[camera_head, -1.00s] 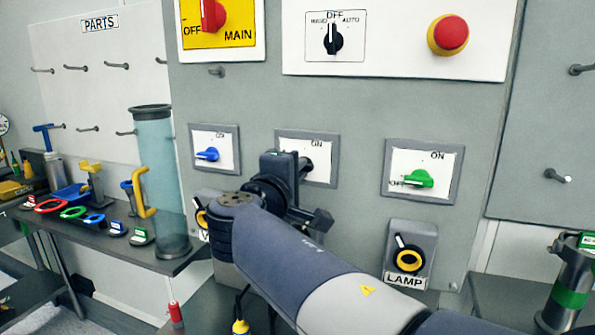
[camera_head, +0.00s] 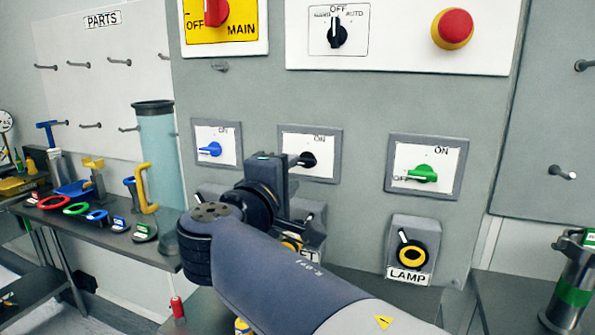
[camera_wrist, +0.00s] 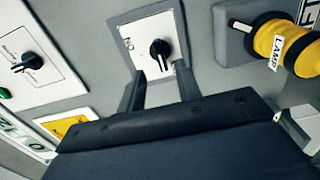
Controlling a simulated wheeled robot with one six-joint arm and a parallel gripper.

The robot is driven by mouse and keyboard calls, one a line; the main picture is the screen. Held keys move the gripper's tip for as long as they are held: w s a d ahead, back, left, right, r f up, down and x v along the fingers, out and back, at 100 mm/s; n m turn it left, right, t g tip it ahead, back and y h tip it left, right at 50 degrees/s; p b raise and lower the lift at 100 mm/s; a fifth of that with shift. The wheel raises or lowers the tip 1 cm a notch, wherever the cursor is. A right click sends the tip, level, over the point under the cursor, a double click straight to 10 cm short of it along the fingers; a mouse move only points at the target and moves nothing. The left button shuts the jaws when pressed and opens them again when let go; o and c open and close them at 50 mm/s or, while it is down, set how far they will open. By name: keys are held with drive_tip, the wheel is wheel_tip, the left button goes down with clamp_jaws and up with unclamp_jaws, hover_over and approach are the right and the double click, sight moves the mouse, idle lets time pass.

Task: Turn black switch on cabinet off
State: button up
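The black switch (camera_head: 308,160) sits on a white plate in a grey frame, in the middle of the cabinet's row of three switches. The wrist view also shows the black switch (camera_wrist: 160,50), turned on its side in the picture, with the ON label left of it. Its light-tipped end points toward the picture's bottom, away from ON. In the head view, my gripper (camera_head: 296,178) is in front of the switch plate's lower left. Any contact cannot be told.
A blue switch (camera_head: 211,149) is on the left and a green switch (camera_head: 423,174) on the right. A yellow-ringed LAMP knob (camera_head: 409,256) sits below the green one. A black selector (camera_head: 337,37) and a red button (camera_head: 456,26) are above. A dark shelf (camera_head: 120,238) stands at left.

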sight(303, 163)
drive_tip(key=v, duration=0.5)
drive_tip(key=shift+s+a, duration=0.1)
drive_tip(key=shift+s, duration=0.2)
drive_tip(key=p+x, duration=0.1)
drive_tip(key=x, duration=1)
